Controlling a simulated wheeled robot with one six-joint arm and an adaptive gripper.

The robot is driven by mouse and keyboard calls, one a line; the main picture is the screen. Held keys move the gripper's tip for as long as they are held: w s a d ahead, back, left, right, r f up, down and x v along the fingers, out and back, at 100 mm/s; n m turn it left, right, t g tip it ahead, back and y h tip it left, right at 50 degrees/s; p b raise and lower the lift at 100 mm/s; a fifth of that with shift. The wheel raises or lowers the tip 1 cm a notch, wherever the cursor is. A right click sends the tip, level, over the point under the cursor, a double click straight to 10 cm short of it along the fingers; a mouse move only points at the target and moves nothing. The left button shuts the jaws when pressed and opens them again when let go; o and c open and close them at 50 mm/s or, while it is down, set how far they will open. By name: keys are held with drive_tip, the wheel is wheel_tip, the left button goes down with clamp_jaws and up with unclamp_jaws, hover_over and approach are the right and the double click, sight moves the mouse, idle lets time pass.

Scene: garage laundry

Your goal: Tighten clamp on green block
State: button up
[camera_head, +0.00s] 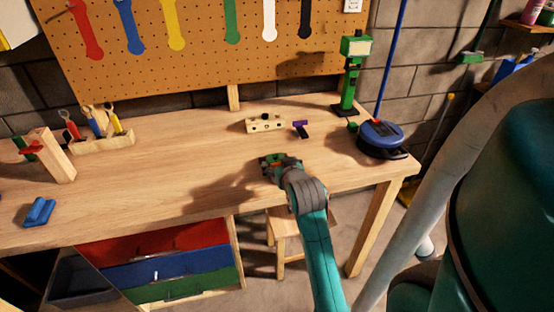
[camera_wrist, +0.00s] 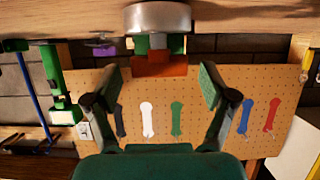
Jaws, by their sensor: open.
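My gripper (camera_head: 280,163) is over the front middle of the workbench (camera_head: 190,160), and its jaws are open. In the wrist view, which is upside down, the two green-padded fingers (camera_wrist: 157,87) stand apart. An orange block-like part (camera_wrist: 160,66) with a grey metal disc (camera_wrist: 157,17) shows beyond and between them. I cannot tell whether this is a clamp or whether the fingers touch it. At the bench's far left, a small green block (camera_head: 20,142) and a red clamp-like piece (camera_head: 31,149) sit against an upright wooden block (camera_head: 52,155), well away from my gripper.
A wooden piece with holes (camera_head: 265,123) and a purple item (camera_head: 300,129) lie behind my gripper. A green upright tool (camera_head: 349,80) and a blue round item (camera_head: 381,137) stand right. A tool rack (camera_head: 100,143) and blue piece (camera_head: 39,212) are left.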

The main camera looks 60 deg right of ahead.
drive_tip(key=c, duration=1.2)
drive_tip(key=shift+o, duration=0.2)
drive_tip(key=shift+w+m+g, duration=0.1)
drive_tip(key=shift+m+g, duration=0.2)
drive_tip(key=shift+g, duration=0.1)
drive_tip(key=shift+w+a+m+g+h, duration=0.1)
drive_tip(key=shift+w+m+g+h, duration=0.05)
drive_tip(key=shift+m+g+h, duration=0.6)
drive_tip(key=m+g, duration=0.1)
drive_tip(key=g, duration=0.1)
drive_tip(key=m+g+h, duration=0.1)
drive_tip(key=m, duration=0.1)
drive_tip(key=m+g, duration=0.2)
drive_tip(key=shift+w+g+h, duration=0.25)
drive_tip(key=shift+g, duration=0.1)
drive_tip(key=m+g, duration=0.4)
drive_tip(key=g, duration=0.1)
drive_tip(key=shift+w+m+y, duration=0.15)
drive_tip(key=shift+m+y, duration=0.2)
drive_tip(key=shift+y, duration=0.05)
drive_tip(key=shift+m+g+y, duration=0.7)
drive_tip(key=shift+m+g, duration=0.7)
drive_tip(key=shift+g, duration=0.1)
drive_tip(key=shift+f+g, duration=0.1)
drive_tip(key=shift+g, duration=0.2)
